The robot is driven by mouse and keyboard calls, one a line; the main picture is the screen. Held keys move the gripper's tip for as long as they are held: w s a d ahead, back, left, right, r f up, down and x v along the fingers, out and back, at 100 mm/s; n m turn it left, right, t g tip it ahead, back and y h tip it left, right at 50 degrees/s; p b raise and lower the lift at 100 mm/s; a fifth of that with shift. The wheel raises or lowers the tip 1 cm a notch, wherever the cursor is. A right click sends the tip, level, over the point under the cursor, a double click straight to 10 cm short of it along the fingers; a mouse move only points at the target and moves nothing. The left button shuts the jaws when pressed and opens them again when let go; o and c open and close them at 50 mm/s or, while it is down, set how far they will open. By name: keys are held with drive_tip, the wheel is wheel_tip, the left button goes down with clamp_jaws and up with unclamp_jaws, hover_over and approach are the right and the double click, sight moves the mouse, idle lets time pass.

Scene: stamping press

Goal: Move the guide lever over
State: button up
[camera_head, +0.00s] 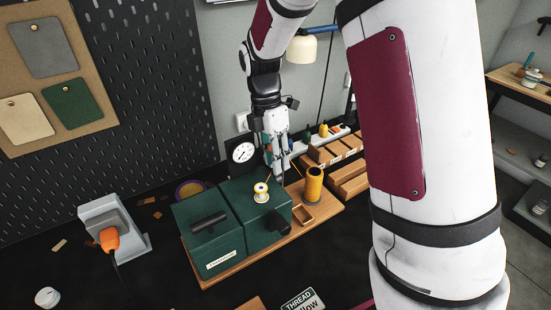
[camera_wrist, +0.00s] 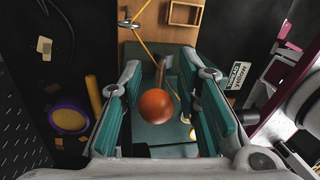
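The green press (camera_head: 232,222) stands on a wooden board on the dark bench, with a black bar handle and a dark side knob on it. In the wrist view an orange ball knob (camera_wrist: 157,106) on a short metal stem, which looks like the guide lever, stands over green housing. My gripper (camera_wrist: 161,66) is open, with a teal-padded finger on each side of the knob and gaps visible on both sides. In the head view my gripper (camera_head: 279,172) points down at the far side of the press; the orange ball knob cannot be made out there.
A round gauge (camera_head: 243,152) stands just left of my gripper. A yellow thread (camera_wrist: 146,42) runs close by the fingertips. A grey device with an orange plug (camera_head: 109,239) sits at left.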

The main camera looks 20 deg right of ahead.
drive_tip(key=shift+f, duration=0.25)
clamp_jaws()
drive_tip(key=shift+s+d+r+t+p, duration=0.2)
drive_tip(key=shift+s+t+p, duration=0.35)
drive_tip(key=shift+t+p, duration=0.3)
drive_tip(key=shift+s+t+y+p, duration=0.1)
drive_tip(key=shift+t+y+p, duration=0.2)
drive_tip(key=shift+t, duration=0.35)
